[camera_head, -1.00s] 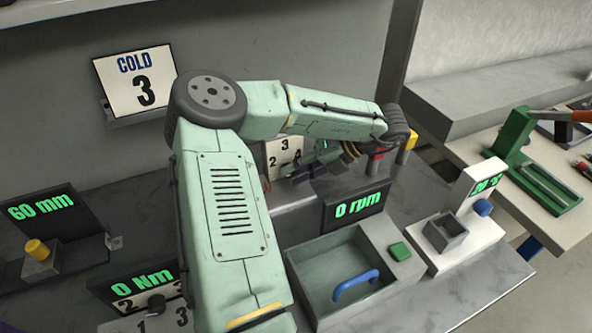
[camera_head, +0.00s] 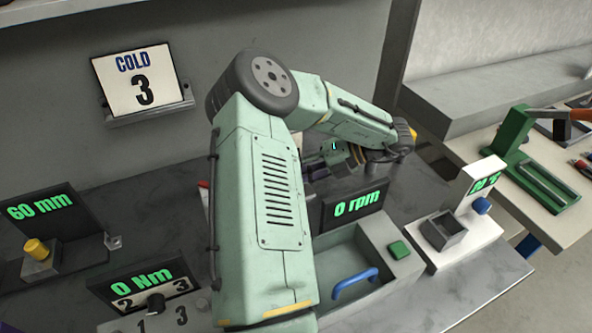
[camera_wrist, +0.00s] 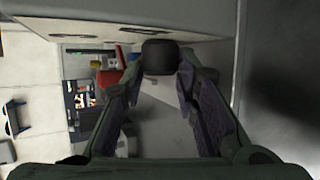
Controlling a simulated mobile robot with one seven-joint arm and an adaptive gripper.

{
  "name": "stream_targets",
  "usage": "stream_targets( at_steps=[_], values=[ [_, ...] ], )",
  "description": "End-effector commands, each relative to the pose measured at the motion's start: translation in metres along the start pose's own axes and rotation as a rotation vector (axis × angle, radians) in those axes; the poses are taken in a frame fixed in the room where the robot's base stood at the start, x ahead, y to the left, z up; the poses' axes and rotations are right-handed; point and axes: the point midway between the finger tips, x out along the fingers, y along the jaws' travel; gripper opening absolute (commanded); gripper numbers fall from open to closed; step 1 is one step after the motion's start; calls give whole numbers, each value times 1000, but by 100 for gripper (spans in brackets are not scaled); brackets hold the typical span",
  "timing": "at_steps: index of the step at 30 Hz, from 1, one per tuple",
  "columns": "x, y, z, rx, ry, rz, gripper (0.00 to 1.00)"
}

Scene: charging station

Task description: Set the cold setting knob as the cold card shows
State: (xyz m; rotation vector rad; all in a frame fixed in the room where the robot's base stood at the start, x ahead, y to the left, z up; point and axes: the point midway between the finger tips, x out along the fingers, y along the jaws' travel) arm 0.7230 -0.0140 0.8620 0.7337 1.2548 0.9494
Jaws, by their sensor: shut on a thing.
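The cold card (camera_head: 143,82) hangs on the back wall at upper left in the head view and reads COLD 3. My gripper (camera_head: 316,168) is behind my raised arm, near the back of the bench. In the wrist view my gripper (camera_wrist: 161,72) has its fingertips on both sides of a dark knob (camera_wrist: 160,52) and is shut on it. The knob stands out from a pale panel (camera_wrist: 215,22). The knob's pointer and its number scale are hidden, so its setting cannot be read.
An open grey box with a blue handle (camera_head: 354,283) and a 0 rpm display (camera_head: 357,205) stand in front of my gripper. A 0 Nm dial (camera_head: 155,303) and a 60 mm display (camera_head: 41,208) are at left. A white unit (camera_head: 465,222) is at right.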

Motion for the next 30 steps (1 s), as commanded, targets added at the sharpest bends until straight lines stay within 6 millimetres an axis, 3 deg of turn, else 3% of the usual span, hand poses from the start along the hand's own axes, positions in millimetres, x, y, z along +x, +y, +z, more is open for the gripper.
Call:
stream_targets(
  at_steps=[30],
  values=[
    [0, -2, 0, 43, 0, 108, 0]
  ],
)
